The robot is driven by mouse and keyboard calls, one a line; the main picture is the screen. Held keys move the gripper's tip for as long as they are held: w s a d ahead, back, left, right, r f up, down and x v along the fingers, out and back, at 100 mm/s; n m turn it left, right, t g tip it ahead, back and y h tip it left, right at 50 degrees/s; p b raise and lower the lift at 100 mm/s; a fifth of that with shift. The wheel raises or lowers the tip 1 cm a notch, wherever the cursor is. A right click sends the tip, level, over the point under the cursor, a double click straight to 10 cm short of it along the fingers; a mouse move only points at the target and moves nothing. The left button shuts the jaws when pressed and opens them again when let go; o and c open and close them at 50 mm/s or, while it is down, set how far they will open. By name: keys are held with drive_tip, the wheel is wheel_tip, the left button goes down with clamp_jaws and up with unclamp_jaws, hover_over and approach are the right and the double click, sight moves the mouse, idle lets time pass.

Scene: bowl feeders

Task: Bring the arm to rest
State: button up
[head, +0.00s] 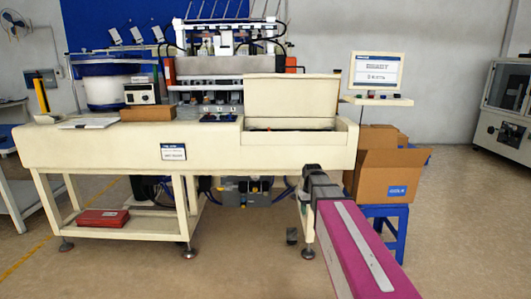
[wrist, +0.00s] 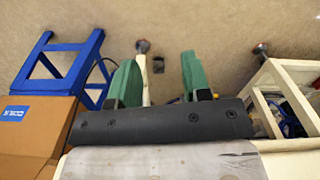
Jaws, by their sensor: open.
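My gripper (wrist: 159,78) shows in the wrist view with its two green fingers well apart and nothing between them. Bare floor, a pale machine leg and a small dark object show beyond the fingers. In the head view my magenta arm (head: 362,250) reaches from the lower right toward the front right end of the cream machine bench (head: 90,145). Its dark far end stands in front of the bench's right side. The fingers cannot be made out in the head view.
An open cardboard box (head: 385,180) on a blue stool (head: 402,225) stands just right of my arm's far end; the box also shows in the wrist view (wrist: 35,130). A red case (head: 102,217) lies on the bench's lower shelf. Floor at the right is clear.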

drive_tip(key=s+f+m, duration=0.1)
drive_tip(key=s+f, duration=0.5)
drive_tip(key=s, duration=0.3)
drive_tip(key=s+f+m, duration=0.1)
drive_tip(key=s+f, duration=0.5)
drive_tip(key=s, duration=0.3)
